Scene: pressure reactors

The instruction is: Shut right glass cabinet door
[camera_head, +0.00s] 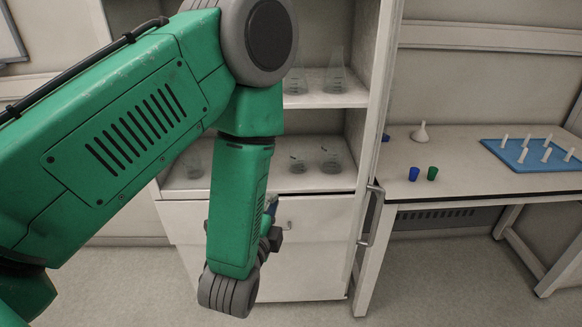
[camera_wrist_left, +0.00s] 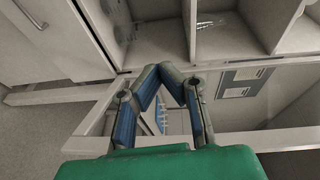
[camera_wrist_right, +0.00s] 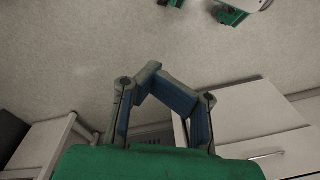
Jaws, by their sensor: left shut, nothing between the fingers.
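The white cabinet (camera_head: 320,103) stands open at the front, with glassware on its shelves. At its right side a narrow white upright with a metal handle (camera_head: 372,215) looks like the right glass door seen nearly edge-on; its glass is hard to make out. My left gripper (camera_head: 272,232) is partly hidden behind my green forearm, in front of the lower cabinet and left of that handle. In the left wrist view my left gripper (camera_wrist_left: 172,72) is shut and empty, with shelf compartments beyond it. In the right wrist view my right gripper (camera_wrist_right: 154,76) looks shut and empty, above the floor.
A table (camera_head: 470,185) to the right bears a blue cup (camera_head: 414,174), a green cup (camera_head: 432,173), a white funnel (camera_head: 421,132) and a blue rack (camera_head: 530,166). Open floor (camera_head: 440,280) lies in front. My left arm covers much of the cabinet's left side.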

